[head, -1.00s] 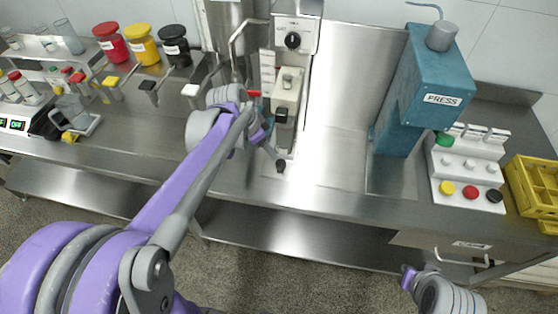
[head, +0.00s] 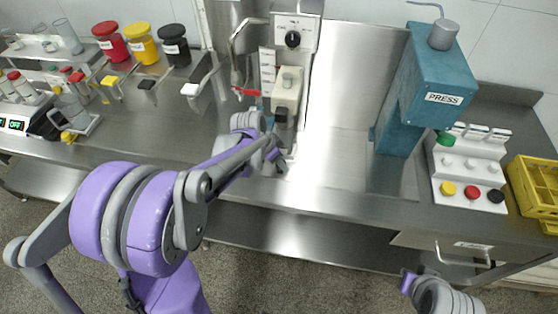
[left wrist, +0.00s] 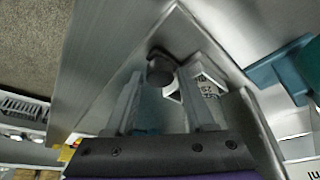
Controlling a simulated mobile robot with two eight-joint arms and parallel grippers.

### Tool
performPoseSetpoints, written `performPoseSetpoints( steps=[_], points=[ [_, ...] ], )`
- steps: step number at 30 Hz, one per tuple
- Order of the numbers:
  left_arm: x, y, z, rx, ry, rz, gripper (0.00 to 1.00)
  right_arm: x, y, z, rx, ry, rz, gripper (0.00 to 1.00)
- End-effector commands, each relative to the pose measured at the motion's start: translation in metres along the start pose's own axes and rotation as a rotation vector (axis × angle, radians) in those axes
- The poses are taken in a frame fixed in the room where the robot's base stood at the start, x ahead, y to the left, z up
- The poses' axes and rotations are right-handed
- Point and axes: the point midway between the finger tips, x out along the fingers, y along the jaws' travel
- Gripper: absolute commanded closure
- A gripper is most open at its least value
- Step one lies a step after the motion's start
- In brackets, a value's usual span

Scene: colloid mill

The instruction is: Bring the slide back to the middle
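The colloid mill (head: 296,35) stands at the back middle of the steel bench, with a beige block (head: 287,85) below its control head. A black knob (left wrist: 160,70) shows in the left wrist view, beside a white angular piece (left wrist: 205,82), which I take to be part of the slide. My left gripper (left wrist: 157,88) is open, with its fingers on either side of the near part of the knob and no clear contact. In the head view my left gripper (head: 280,162) is low in front of the mill, and my wrist partly covers the slide area.
A blue press (head: 425,95) stands to the right, beside a white stepped rack (head: 467,170) with coloured caps and a yellow crate (head: 535,190). Red, yellow and black jars (head: 143,42) stand at the back left. The bench between mill and press is clear.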

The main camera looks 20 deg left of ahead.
Motion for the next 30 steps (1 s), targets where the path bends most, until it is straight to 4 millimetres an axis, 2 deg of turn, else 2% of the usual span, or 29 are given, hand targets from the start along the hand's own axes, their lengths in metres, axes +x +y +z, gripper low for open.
performPoseSetpoints(
  steps=[1,9,30],
  points=[
    [-0.0001,0.0,0.0,0.0,0.0,0.0,0.53,0.0,0.0,0.0,0.0,0.0,0.0,1.0],
    [-0.0003,0.0,-0.0001,0.0,0.0,0.0,1.0,0.0,0.0,0.0,0.0,0.0,0.0,1.0],
    [-0.0005,-0.0001,-0.0002,0.0,0.0,0.0,1.0,-0.0001,0.0,-0.0001,0.0,0.0,0.0,1.0]
  ],
)
